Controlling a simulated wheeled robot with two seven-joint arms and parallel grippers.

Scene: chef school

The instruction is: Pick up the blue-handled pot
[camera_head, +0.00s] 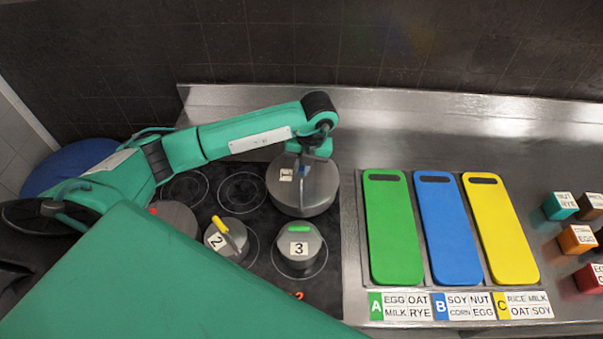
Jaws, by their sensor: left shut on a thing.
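The blue-handled pot (315,192) is a large steel pot with a lid labelled 1, at the back right of the black stovetop. My left gripper (304,168) reaches down over it from the left and is shut on its blue handle. The gripper's own wrist partly hides the handle. I cannot tell whether the pot rests on the stove or is slightly raised. My right gripper is not in view.
A yellow-handled pot labelled 2 (214,249) and a green-handled pot labelled 3 (302,263) stand in front. Another pot (176,214) is partly behind my arm. Green (393,230), blue (449,230) and yellow (502,230) boards lie right, beyond them small coloured blocks (577,239).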

